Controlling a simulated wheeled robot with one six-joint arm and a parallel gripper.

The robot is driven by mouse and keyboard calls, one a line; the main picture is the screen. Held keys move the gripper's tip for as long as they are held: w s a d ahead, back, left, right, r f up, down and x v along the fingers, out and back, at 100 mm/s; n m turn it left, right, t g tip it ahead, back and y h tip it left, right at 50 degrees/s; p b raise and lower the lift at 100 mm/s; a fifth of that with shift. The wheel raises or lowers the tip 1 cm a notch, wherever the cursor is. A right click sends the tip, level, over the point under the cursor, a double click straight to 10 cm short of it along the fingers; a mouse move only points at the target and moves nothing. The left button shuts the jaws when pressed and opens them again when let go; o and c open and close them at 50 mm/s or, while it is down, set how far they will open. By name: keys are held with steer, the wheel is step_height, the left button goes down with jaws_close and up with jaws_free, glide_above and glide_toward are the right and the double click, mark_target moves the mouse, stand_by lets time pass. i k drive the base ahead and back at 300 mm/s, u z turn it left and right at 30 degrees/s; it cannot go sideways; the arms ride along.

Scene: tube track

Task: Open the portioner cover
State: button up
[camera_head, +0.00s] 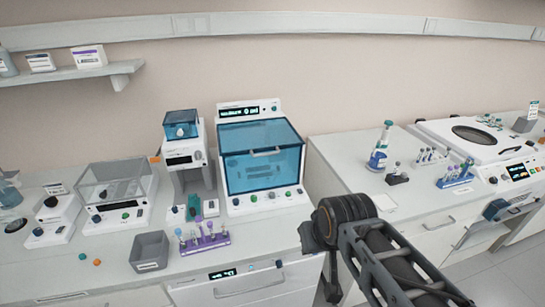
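A white bench device (233,207) with a large clear blue front cover (262,168) stands at the middle of the left counter. The cover is shut, with a pale handle bar near its top. I take this to be the portioner, but its label is too small to read. My arm comes in from the lower right, and its dark joint is in front of the counter, apart from the device. My gripper's fingers do not show.
A narrow white device (184,158) with a blue top box stands just left. A grey bin (149,252) and a purple tube rack (205,241) lie in front. A clear-lidded device (115,190) is further left. The right counter (345,150) holds tube racks and a centrifuge-like machine (470,140).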

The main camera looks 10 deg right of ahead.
mark_target(278, 148)
steer(key=z, duration=0.5)
steer(key=k, duration=1.05)
steer(key=u, duration=0.25)
steer(key=i, duration=0.6)
steer(key=u, duration=0.7)
steer(key=i, duration=0.95)
steer(key=z, duration=0.3)
